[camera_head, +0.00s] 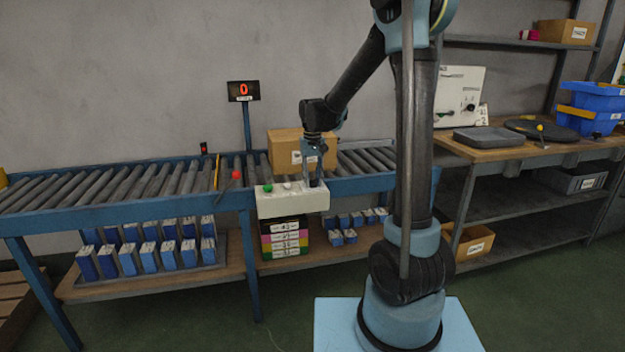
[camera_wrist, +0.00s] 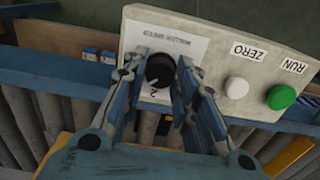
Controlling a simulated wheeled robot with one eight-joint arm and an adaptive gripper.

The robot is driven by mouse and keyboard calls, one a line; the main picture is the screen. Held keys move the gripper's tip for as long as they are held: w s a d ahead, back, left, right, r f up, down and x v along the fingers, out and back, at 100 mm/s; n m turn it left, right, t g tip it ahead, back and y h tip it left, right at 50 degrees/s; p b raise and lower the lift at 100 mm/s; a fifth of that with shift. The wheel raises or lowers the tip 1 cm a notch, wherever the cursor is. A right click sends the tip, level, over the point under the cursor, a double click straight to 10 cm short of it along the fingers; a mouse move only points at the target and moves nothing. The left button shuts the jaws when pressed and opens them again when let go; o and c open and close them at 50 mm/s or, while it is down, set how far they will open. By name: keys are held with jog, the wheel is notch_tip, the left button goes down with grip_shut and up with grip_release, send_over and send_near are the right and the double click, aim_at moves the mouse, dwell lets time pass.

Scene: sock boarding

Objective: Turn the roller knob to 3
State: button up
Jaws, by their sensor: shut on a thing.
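The roller knob (camera_wrist: 160,70) is a round black knob on a pale control box (camera_wrist: 222,52). A white label with upside-down print lies around it, and a figure that looks like 2 shows beside it. My gripper (camera_wrist: 160,77) has one finger on each side of the knob and is shut on it. The knob's pointer setting is too small to read. In the head view my gripper (camera_head: 313,168) reaches down to the right end of the control box (camera_head: 290,202) and hides the knob.
A white ZERO button (camera_wrist: 237,87) and a green RUN button (camera_wrist: 281,97) sit beside the knob. The roller conveyor (camera_head: 120,187) runs behind the box and carries a cardboard box (camera_head: 285,143). A display (camera_head: 243,91) reads 0. A workbench (camera_head: 490,151) stands at right.

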aim_at(313, 179)
dwell(0.3)
jog(key=o, duration=1.1)
notch_tip(313, 179, up, 12)
jog(key=shift+w+f, duration=0.1)
